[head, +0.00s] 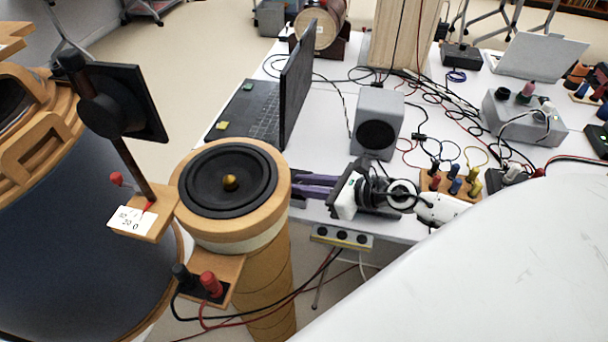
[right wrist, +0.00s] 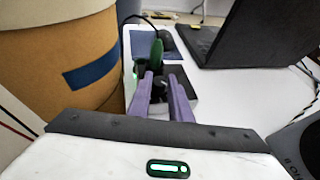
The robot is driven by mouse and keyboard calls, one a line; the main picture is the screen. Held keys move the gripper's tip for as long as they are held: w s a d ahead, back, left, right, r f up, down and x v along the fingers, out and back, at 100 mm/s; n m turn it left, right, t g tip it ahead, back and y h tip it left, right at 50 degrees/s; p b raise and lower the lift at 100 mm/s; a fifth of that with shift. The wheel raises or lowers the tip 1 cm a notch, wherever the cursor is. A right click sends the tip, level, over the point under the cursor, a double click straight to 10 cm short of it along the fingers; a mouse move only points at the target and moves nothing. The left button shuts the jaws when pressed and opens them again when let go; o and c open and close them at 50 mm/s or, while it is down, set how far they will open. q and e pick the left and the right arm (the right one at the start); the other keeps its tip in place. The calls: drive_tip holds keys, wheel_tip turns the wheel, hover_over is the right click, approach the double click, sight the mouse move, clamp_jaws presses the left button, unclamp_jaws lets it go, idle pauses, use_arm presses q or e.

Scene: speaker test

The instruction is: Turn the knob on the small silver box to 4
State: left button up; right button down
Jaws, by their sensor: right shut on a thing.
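My right gripper (head: 302,187), with purple fingers, reaches left over the table's front edge in the head view. The large round speaker hides its fingertips there. In the right wrist view the gripper (right wrist: 163,82) is shut on a small dark knob (right wrist: 162,87), between the fingertips. The knob sits on the small silver box (right wrist: 143,45), which has a blue panel and a dark part. A green plug (right wrist: 157,50) stands up from the box just beyond the fingers. The knob's setting is not readable. The box is hidden in the head view. My left gripper is not in view.
The round speaker (head: 228,182) on its tall tube stands close left of the gripper. A grey speaker box (head: 378,122) and a wooden terminal block (head: 450,187) stand on the table, with loose cables around.

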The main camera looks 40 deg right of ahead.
drive_tip(key=c, duration=1.6)
unclamp_jaws()
drive_tip(key=shift+s, duration=0.1)
drive_tip(key=b+v, duration=0.2)
drive_tip(key=v, duration=0.6)
drive_tip(key=shift+s+d, duration=0.15)
drive_tip(key=shift+s, duration=0.1)
drive_tip(key=shift+v, duration=0.85)
drive_tip(key=shift+w, duration=0.1)
